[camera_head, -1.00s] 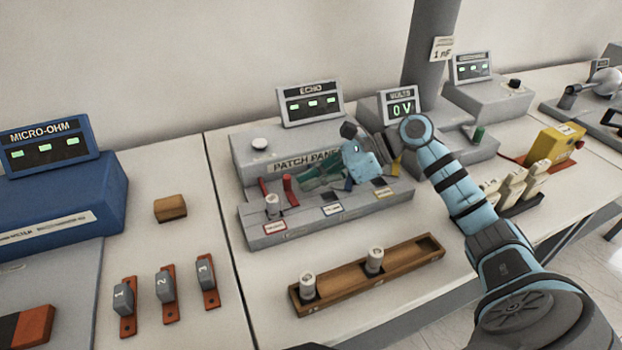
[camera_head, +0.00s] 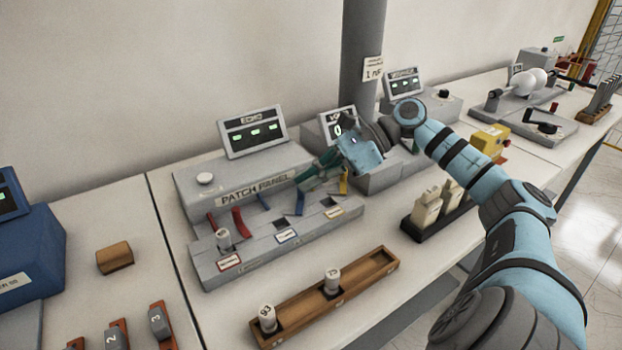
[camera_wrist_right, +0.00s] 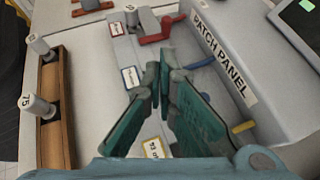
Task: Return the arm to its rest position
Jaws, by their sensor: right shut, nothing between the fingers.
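My right arm (camera_head: 480,185) comes in from the right in the head view and reaches over the bench. My right gripper (camera_head: 312,178) hangs above the right part of the patch panel (camera_head: 254,190), pointing left and down. In the right wrist view its green fingers (camera_wrist_right: 158,85) have their tips together, with nothing held between them. Below them the labelled front ledge of the panel (camera_wrist_right: 128,58) shows. I cannot tell whether the fingertips touch the panel. My left gripper is not in view.
A wooden rack (camera_head: 352,295) with two numbered plugs stands in front of the panel. A display (camera_head: 252,132) stands behind it. A grey post (camera_head: 362,60) rises behind the arm. White blocks (camera_head: 426,209) and a yellow box (camera_head: 489,140) lie right.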

